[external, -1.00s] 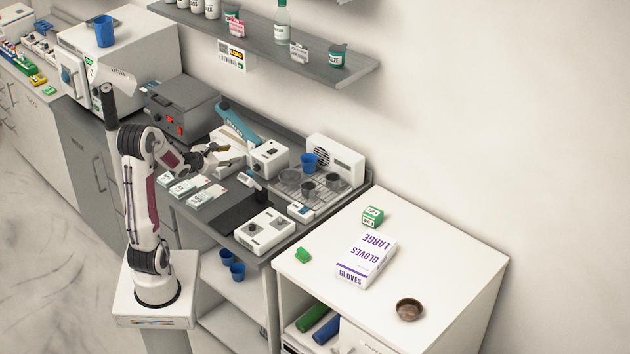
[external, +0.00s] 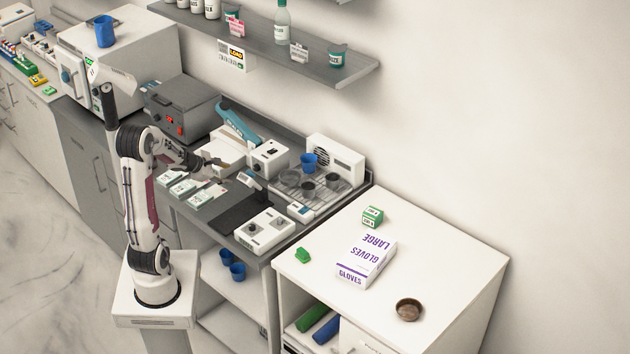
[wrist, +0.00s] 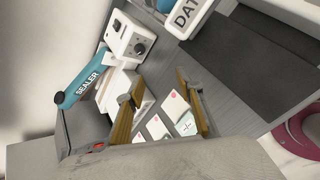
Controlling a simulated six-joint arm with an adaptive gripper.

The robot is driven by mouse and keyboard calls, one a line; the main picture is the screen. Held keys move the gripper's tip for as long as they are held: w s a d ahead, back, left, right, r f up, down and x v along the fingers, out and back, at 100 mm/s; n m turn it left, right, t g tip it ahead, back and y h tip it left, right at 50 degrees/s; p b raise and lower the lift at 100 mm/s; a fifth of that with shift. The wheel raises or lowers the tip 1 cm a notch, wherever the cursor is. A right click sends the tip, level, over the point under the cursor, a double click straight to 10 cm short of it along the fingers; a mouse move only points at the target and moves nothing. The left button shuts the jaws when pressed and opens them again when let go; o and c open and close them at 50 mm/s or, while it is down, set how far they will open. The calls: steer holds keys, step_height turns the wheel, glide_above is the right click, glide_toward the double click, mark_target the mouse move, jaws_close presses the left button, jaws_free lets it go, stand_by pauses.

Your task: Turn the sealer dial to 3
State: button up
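The sealer has a teal arm marked SEALER (wrist: 84,88) over a white base; the arm also shows in the external view (external: 238,123). Beside it stands a white control box (external: 269,159) with a dark round dial (wrist: 140,48) on its face. The dial's setting is too small to read. My gripper (wrist: 160,108) has its two tan fingers spread with nothing between them. In the external view my gripper (external: 212,163) is over the bench, left of the control box and apart from the dial.
Several white-and-green cards (external: 186,186) lie on the bench below my gripper. A dark mat (external: 240,212) and a white two-knob unit (external: 265,231) are nearer the front. A rack with cups (external: 318,187) is to the right, and a grey box with red switches (external: 181,107) is behind left.

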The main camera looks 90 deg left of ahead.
steer(key=s+f+m+g, duration=0.1)
steer(key=s, duration=0.1)
steer(key=s+a+f+m+g, duration=0.1)
steer(key=s+m, duration=0.1)
steer(key=s+f+m+g, duration=0.1)
steer(key=s+m, duration=0.1)
steer(key=shift+s+a+f, duration=0.1)
steer(key=shift+s+a, duration=0.1)
steer(key=shift+s, duration=0.05)
steer(key=s+a+m, duration=0.1)
steer(key=s+a+m+g, duration=0.1)
steer(key=m, duration=0.1)
steer(key=shift+s+a+r+g+y, duration=0.2)
steer(key=shift+s+r+g+y, duration=0.1)
steer(key=shift+r+y, duration=0.1)
steer(key=w+a+r+m+t+y, duration=0.2)
steer(key=w+a+r+m+y, duration=0.15)
steer(key=a+r+m, duration=0.5)
steer(key=shift+w+d+r+m+t+h, duration=0.85)
steer(key=shift+w+d+m+t, duration=1.7)
steer(key=shift+w+m, duration=2.45)
steer(key=shift+m+t, duration=0.25)
steer(key=f, duration=1.2)
steer(key=shift+s+a+f, duration=0.15)
steer(key=shift+s+f, duration=0.05)
steer(key=shift+f, duration=0.2)
